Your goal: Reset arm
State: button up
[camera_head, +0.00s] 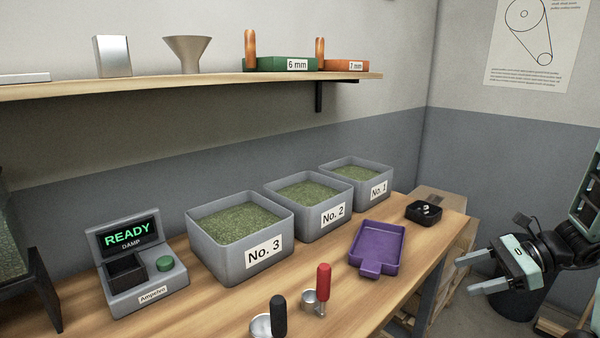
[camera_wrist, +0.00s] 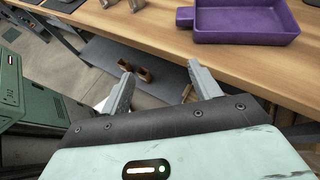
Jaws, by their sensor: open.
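My gripper (camera_head: 474,275) is at the right of the head view, out past the front edge of the wooden bench (camera_head: 408,262). Its two fingers are spread apart with nothing between them. In the wrist view my gripper (camera_wrist: 158,88) also shows open and empty, with the bench edge beyond the fingertips. A purple tray (camera_head: 376,246) with a short handle lies on the bench to the left of my gripper, apart from it. The tray also shows at the top of the wrist view (camera_wrist: 245,36).
Grey bins No. 3 (camera_head: 230,262), No. 2 (camera_head: 312,228) and No. 1 (camera_head: 352,177) hold green beans. An Amyelyn meter (camera_head: 150,295) reads READY, DAMP. Black-handled (camera_head: 279,316) and red-handled (camera_head: 323,285) scoops stand near the front edge. A small black dish (camera_head: 422,213) sits behind the tray.

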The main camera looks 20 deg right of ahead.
jog(key=a+r+n+g+h, duration=0.35)
jog(key=a+n+g, duration=0.8)
jog(key=a, duration=1.05)
jog(key=s+a+r+n+t+h, duration=0.2)
jog(key=s+a+n, duration=0.3)
jog(key=a+n, duration=0.3)
jog(key=s+a+r+n+t+h+p, duration=0.1)
jog(key=s+a+n, duration=0.5)
jog(key=n, duration=0.6)
jog(key=a+r+t+h, duration=0.1)
jog(key=a+t+h, duration=0.1)
jog(key=h, duration=0.1)
jog(key=shift+r, duration=0.15)
jog(key=shift+h, duration=0.25)
